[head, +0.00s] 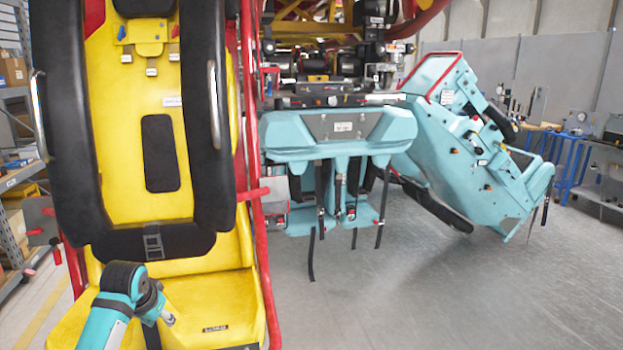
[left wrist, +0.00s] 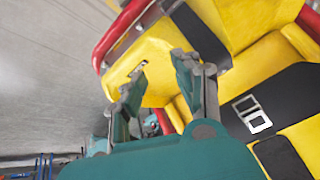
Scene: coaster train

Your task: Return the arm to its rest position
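My left arm (head: 106,318) comes in at the lower left of the head view, in teal and black. Its left gripper (head: 166,316) is over the yellow seat (head: 215,296) of the coaster car, in front of the seat base. In the left wrist view the two fingers of the left gripper (left wrist: 158,83) stand apart with nothing between them. The yellow seat (left wrist: 245,25) shows beyond them, tilted in that view. I cannot tell whether the gripper touches the seat. My right arm and gripper are not in view.
Black padded restraint bars (head: 206,120) with metal handles flank the yellow backrest. A black belt with a silver buckle (head: 153,241) crosses the seat, and red tubes frame it. Teal coaster seats (head: 340,132) stand to the right. Grey floor (head: 420,290) is open at the lower right.

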